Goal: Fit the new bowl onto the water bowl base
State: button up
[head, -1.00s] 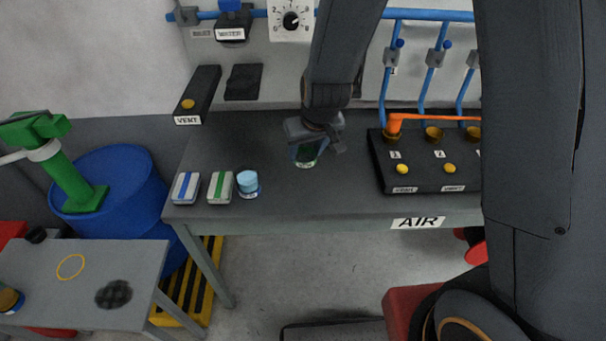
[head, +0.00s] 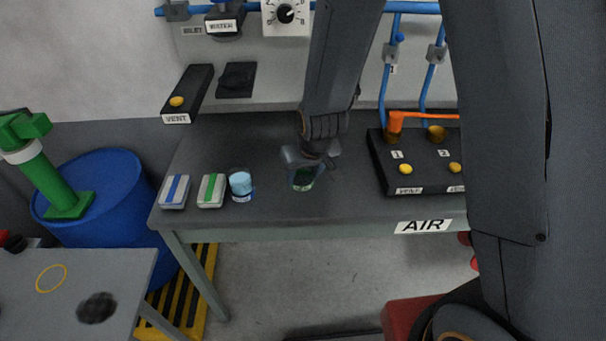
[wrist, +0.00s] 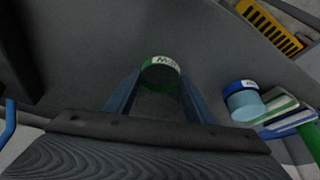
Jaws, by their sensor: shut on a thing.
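My gripper (head: 304,170) is shut on a small clear bowl with a green band (head: 303,181), over the workbench. In the wrist view the bowl's green rim and partly readable white label (wrist: 160,72) show between my two fingers (wrist: 157,92). I cannot tell whether the bowl touches the bench. A second clear bowl with a blue band and light blue contents (head: 241,186) stands to the left, apart from my gripper. A dark unit with a WATER label (head: 222,26) is on the back wall at the top, partly cut off; its underside is hard to make out.
Two small boxes, blue-striped (head: 174,191) and green-striped (head: 211,190), lie at the workbench's (head: 240,150) left end. A black VENT box (head: 187,92) is up left. A black panel with an orange handle (head: 408,165) limits the right.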

jog(key=shift+f, duration=0.15)
jog(key=o, duration=1.1)
